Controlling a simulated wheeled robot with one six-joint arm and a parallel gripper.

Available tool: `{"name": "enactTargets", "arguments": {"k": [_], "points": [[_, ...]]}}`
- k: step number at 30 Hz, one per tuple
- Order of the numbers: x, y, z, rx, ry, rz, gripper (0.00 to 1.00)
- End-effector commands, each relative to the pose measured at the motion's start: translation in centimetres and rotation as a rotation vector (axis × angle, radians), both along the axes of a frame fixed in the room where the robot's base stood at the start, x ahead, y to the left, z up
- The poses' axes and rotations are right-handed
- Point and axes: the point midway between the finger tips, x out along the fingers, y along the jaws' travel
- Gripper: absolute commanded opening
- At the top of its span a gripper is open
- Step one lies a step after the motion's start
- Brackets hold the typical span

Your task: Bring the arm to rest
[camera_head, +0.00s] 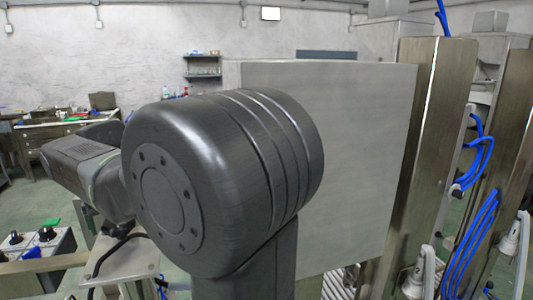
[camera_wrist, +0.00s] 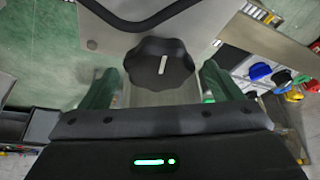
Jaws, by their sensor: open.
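My arm fills the middle of the head view as a large dark grey joint, with a forearm reaching to the left. My gripper is not clear in the head view. In the wrist view my gripper (camera_wrist: 158,82) shows two green fingers spread apart. A black lobed knob (camera_wrist: 147,62) with a white mark appears between the fingers, on a grey metal surface. I cannot tell whether the fingers touch it. Nothing is seen held.
A grey metal cabinet (camera_head: 365,150) stands right behind my arm. Blue hoses (camera_head: 478,235) hang at the right. A panel with black knobs (camera_head: 30,245) is at the lower left. A cluttered workbench (camera_head: 50,125) is farther back. Coloured items (camera_wrist: 260,72) show in the wrist view.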

Motion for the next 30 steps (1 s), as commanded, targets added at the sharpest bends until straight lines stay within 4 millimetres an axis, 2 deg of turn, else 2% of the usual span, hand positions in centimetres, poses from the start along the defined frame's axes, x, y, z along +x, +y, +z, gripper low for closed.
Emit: {"name": "enactTargets", "arguments": {"k": [17,23,30], "points": [[-0.2,-0.2,0.8,0.002,-0.002,-0.008,0.86],[-1.1,-1.0,3.8,0.005,-0.005,-0.007,0.86],[-2.4,-2.2,8.3,0.006,-0.005,-0.007,0.86]]}}
